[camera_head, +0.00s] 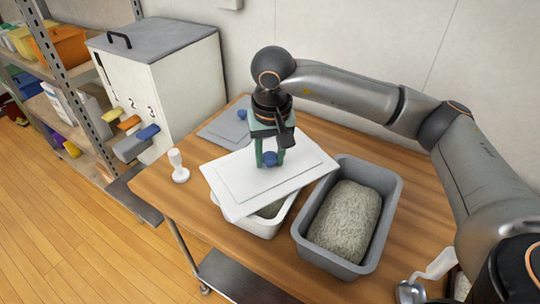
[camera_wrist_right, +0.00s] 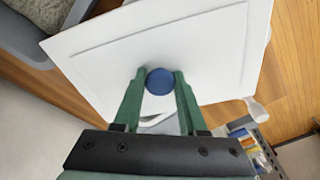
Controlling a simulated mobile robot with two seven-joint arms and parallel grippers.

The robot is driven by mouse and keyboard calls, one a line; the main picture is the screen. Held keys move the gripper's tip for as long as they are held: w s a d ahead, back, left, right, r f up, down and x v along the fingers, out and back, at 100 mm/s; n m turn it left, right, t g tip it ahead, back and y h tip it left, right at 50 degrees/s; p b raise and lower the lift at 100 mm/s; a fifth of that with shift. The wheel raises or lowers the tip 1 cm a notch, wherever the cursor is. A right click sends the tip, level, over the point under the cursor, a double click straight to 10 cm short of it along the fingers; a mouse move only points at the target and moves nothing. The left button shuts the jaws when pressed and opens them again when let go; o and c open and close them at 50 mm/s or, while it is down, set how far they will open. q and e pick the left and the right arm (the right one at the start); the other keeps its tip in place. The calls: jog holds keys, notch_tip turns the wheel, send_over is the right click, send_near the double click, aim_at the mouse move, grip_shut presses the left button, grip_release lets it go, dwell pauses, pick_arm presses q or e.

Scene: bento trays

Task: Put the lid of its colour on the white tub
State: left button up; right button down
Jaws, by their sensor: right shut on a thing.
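My right gripper (camera_head: 270,160) is shut on the blue knob (camera_head: 271,158) of the white lid (camera_head: 235,180). The wrist view shows the blue knob (camera_wrist_right: 160,81) between the green fingers, with the white lid (camera_wrist_right: 215,40) spreading around it. The lid is over the white tub (camera_head: 262,229), turned out of line with it and overhanging its sides. The tub's front wall and a little of its contents show below the lid; the rest is hidden. I cannot tell whether lid and tub touch. A grey lid (camera_head: 219,130) with a blue knob lies flat behind. My left gripper is out of view.
A grey tub (camera_head: 299,233) holding a grainy mound stands close right of the white tub. A small white upright object (camera_head: 179,170) stands at the table's left edge. A metal scoop (camera_head: 411,291) lies at front right. A white cabinet (camera_head: 185,75) stands behind left.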

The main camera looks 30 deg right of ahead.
jog(key=shift+c, duration=1.9)
grip_release()
jog(key=shift+o, duration=0.2)
jog(key=o, duration=0.3)
jog(key=shift+o, duration=0.2)
jog(key=shift+r, duration=0.1)
jog(key=shift+r+p, duration=2.15)
jog(key=shift+r, duration=1.3)
